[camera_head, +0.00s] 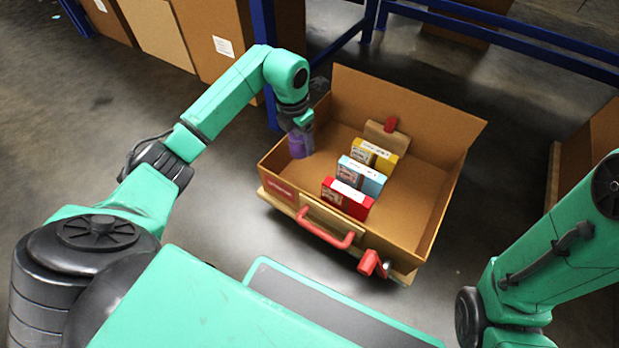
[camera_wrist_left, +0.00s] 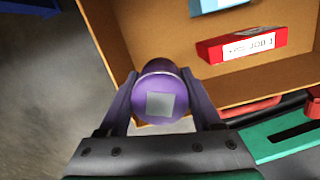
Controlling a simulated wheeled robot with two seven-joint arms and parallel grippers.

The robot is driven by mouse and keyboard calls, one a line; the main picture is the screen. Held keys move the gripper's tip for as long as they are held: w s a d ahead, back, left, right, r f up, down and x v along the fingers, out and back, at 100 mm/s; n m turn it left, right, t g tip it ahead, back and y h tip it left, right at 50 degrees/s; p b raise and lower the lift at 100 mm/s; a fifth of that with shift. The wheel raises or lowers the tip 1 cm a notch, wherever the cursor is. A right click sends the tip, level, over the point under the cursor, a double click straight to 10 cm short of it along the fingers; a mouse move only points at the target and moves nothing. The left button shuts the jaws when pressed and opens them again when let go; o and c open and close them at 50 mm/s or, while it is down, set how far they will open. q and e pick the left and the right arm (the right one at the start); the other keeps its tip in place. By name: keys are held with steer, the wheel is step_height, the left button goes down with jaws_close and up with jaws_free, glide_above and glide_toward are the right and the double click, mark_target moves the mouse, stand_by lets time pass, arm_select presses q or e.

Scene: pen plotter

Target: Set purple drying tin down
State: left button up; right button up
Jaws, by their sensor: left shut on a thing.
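The purple drying tin (camera_wrist_left: 160,92) is a round purple can with a pale square on its facing end. My left gripper (camera_wrist_left: 158,105) is shut on it, one finger on each side. In the head view the purple tin (camera_head: 299,144) is below my left gripper (camera_head: 300,128), at the left side of an open cardboard box (camera_head: 415,215). Whether the tin touches the box floor cannot be told. My right gripper is out of view; only part of my right arm shows at the lower right.
In the box stand a yellow carton (camera_head: 374,154), a light blue carton (camera_head: 361,178) and a red carton (camera_head: 346,198) in a row. A red handle (camera_head: 325,229) is on the box front. Box floor is clear left and right of the cartons. Blue rack beams (camera_head: 500,38) run behind.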

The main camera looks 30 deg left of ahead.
arm_select(q)
steer(key=b, duration=0.5)
glide_above(303, 179)
steer(key=f, duration=0.9)
steer(key=shift+s+f, duration=0.25)
steer(key=shift+f, duration=0.15)
step_height(303, 179, down, 4)
steer(key=shift+f+b, duration=0.1)
steer(key=shift+b, duration=1.05)
steer(key=shift+r, duration=0.2)
steer(key=shift+f, duration=0.15)
steer(key=o, duration=1.4)
steer(key=shift+o, duration=0.2)
